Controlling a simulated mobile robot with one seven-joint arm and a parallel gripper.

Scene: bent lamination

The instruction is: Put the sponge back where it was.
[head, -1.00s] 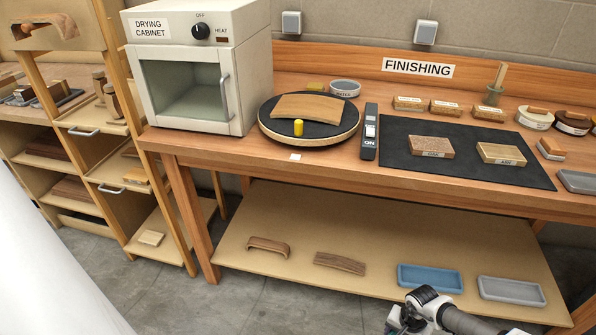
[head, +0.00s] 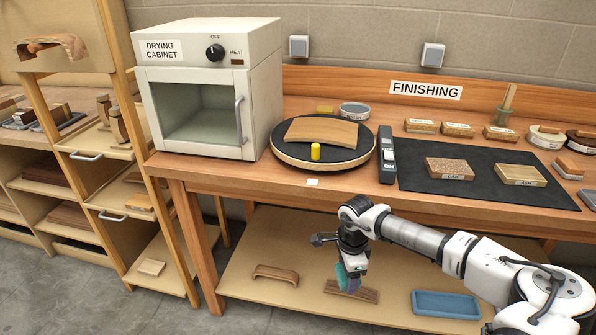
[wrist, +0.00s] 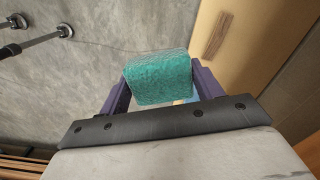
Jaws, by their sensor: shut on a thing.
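My gripper (head: 348,284) is shut on a teal sponge (wrist: 158,80). In the wrist view the sponge sits between the two purple fingers, clear of any surface. A round dish labelled WATER (head: 355,110) stands on the bench behind the turntable (head: 285,155). A small yellowish block (head: 324,109) lies left of the dish.
The turntable bears a bent wood sheet (head: 322,131) and a yellow cylinder (head: 315,152). A drying cabinet (head: 262,60) stands left of it, a switch box (head: 387,160) right. A black mat (head: 475,176) holds two labelled blocks. The lower shelf (head: 238,270) holds a wooden handle (head: 276,273) and blue tray (head: 446,304).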

